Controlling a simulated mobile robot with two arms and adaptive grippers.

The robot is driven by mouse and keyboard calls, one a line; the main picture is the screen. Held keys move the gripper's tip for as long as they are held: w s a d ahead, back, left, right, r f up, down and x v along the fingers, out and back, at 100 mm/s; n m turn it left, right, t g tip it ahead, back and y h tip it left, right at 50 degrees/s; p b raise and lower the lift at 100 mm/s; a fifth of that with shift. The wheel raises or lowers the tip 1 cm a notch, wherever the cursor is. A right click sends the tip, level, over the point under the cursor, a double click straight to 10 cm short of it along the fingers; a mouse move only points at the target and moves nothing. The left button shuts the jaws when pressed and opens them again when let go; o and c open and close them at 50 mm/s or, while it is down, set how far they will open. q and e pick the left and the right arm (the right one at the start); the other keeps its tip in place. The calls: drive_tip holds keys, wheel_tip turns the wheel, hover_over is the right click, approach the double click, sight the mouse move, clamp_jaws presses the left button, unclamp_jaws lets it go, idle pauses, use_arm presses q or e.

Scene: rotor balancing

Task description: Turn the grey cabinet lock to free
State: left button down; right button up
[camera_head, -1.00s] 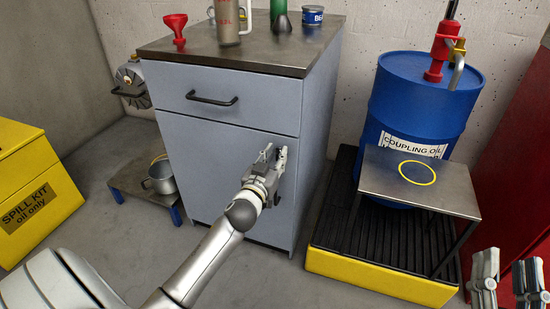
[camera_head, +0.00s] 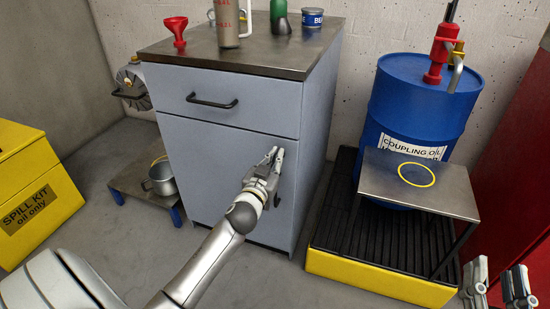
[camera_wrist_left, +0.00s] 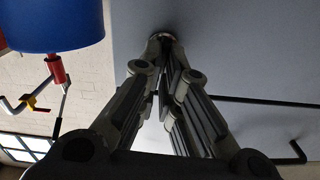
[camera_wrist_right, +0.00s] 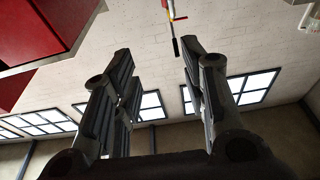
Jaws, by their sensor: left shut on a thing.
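The grey cabinet (camera_head: 225,155) stands in the middle of the head view, with a drawer above a door. My left gripper (camera_head: 272,155) is at the upper right of the door, its fingers together. In the left wrist view its fingertips (camera_wrist_left: 162,42) close on the small cabinet lock (camera_wrist_left: 162,35), of which only a bit of rim shows at the door face. The fingers hide the lock's turning position. My right gripper (camera_head: 497,278) is at the lower right, away from the cabinet. Its fingers are apart and empty in the right wrist view (camera_wrist_right: 150,60).
The drawer has a dark bar handle (camera_head: 211,102). A red funnel (camera_head: 176,32) and other containers stand on the cabinet top. A blue oil drum (camera_head: 420,105) and a small metal table (camera_head: 440,190) stand on a yellow-edged tray (camera_head: 380,280) to the right. Open floor lies in front.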

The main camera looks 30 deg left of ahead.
use_arm(q)
drive_tip(key=m+p, duration=0.1)
drive_tip(key=m, duration=0.4)
drive_tip(key=m+p, duration=0.1)
drive_tip(key=m, duration=0.3)
drive_tip(key=d+f+m+p, duration=0.1)
drive_tip(key=m, duration=0.4)
drive_tip(key=shift+w+d+m+p, duration=0.1)
drive_tip(key=shift+w+m+p, duration=0.05)
drive_tip(key=shift+m+p, duration=0.2)
drive_tip(key=shift+f+m, duration=0.2)
drive_tip(key=shift+m, duration=0.85)
use_arm(e)
drive_tip(key=s+d+f+g+h, duration=0.1)
drive_tip(key=s+d+f+g, duration=0.1)
drive_tip(key=f+g, duration=0.3)
drive_tip(key=s+d+f+g+h, duration=0.2)
drive_tip(key=s+f+g, duration=0.2)
drive_tip(key=f, duration=0.7)
drive_tip(key=shift+f+g, duration=0.15)
drive_tip(key=shift+g, duration=0.75)
drive_tip(key=shift+s, duration=0.1)
use_arm(q)
drive_tip(key=c, duration=1.6)
unclamp_jaws()
drive_tip(key=shift+c, duration=0.2)
use_arm(e)
drive_tip(key=shift+s+f, duration=0.1)
